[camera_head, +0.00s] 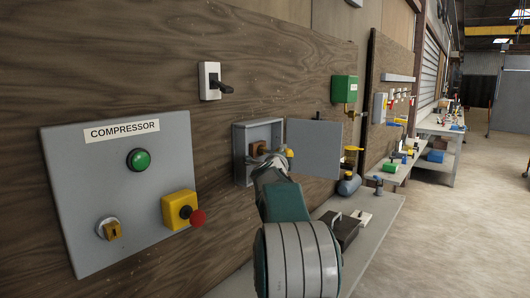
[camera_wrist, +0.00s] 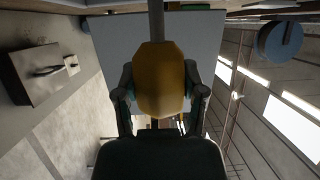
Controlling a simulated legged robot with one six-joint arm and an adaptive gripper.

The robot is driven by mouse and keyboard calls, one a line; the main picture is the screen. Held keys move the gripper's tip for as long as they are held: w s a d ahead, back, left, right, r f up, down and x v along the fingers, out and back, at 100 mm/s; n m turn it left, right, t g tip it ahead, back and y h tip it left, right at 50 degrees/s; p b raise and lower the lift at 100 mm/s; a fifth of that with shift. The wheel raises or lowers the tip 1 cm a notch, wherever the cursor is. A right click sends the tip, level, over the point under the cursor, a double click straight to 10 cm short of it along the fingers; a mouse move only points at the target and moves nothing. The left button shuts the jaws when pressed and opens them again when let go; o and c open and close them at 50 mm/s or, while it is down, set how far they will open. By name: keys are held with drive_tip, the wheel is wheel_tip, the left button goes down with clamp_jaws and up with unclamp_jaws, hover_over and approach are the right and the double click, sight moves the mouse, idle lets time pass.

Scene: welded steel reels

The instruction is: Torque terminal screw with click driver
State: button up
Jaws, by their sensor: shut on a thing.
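A grey open box (camera_head: 240,155) is fixed to the wooden wall panel, its door (camera_head: 315,147) swung open to the right. A small brown block (camera_head: 259,148) sits inside it. My gripper (camera_head: 282,158) is at the box opening, mostly behind my arm in the head view. In the wrist view my gripper (camera_wrist: 158,98) is shut on the yellow handle of the driver (camera_wrist: 158,75), with a finger on each side. A grey shaft runs from the handle to the top of the picture. The terminal screw and the driver's tip are hidden, so I cannot tell whether they touch.
A grey compressor panel (camera_head: 75,185) with a green button, a key switch and a red stop knob is at left. A switch (camera_head: 210,82) and a green box (camera_head: 344,89) are on the wall. A shelf (camera_head: 380,215) below holds a dark box (camera_head: 341,230). The floor at right is clear.

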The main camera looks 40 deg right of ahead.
drive_tip(key=shift+w, duration=0.1)
drive_tip(key=o, duration=1.3)
drive_tip(key=shift+o, duration=0.3)
drive_tip(key=v, duration=0.7)
drive_tip(key=shift+f, duration=0.1)
idle(0.7)
